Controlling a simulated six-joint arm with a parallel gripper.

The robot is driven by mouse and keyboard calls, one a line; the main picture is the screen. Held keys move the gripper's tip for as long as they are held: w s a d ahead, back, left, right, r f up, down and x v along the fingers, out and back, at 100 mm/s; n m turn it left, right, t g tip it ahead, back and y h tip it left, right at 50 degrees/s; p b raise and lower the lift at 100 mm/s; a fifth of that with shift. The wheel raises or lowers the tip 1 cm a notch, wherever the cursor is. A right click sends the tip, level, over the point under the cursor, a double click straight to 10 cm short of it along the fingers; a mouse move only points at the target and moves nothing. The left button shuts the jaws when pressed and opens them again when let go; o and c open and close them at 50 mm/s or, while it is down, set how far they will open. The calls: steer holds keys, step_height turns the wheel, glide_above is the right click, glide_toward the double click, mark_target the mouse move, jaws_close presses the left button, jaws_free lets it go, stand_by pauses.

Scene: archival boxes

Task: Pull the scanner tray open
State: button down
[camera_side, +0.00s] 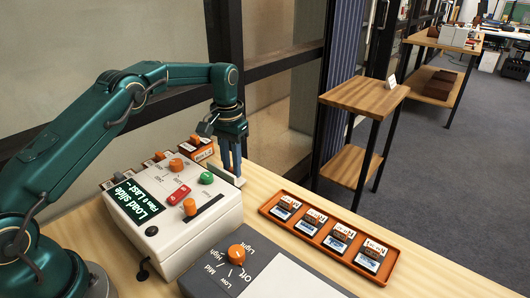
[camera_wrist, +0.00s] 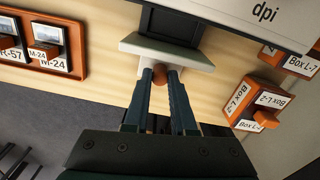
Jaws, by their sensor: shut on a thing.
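The scanner (camera_side: 172,228) is a pale box on the wooden table, with a lit screen, coloured knobs and a red button. Its tray front (camera_wrist: 190,57) is a light grey plate, seen in the wrist view standing out from the scanner body with a dark tray bed (camera_wrist: 172,22) showing behind it. My gripper (camera_side: 232,172) points down at the scanner's far right side. In the wrist view my gripper (camera_wrist: 160,74) is shut on the small brown tray knob (camera_wrist: 159,73) at the middle of the tray front. The fingers partly hide the knob.
An orange rack (camera_side: 335,256) of several labelled slides lies right of the scanner. Small orange-and-white boxes (camera_wrist: 258,102) stand beside the scanner. A grey control panel (camera_side: 235,272) with an orange knob is in front. Bare table lies between scanner and rack.

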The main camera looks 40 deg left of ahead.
steer(key=shift+w+r, duration=0.1)
steer(key=c, duration=0.7)
jaws_free()
steer(key=shift+c, duration=0.2)
steer(key=shift+r, duration=2.5)
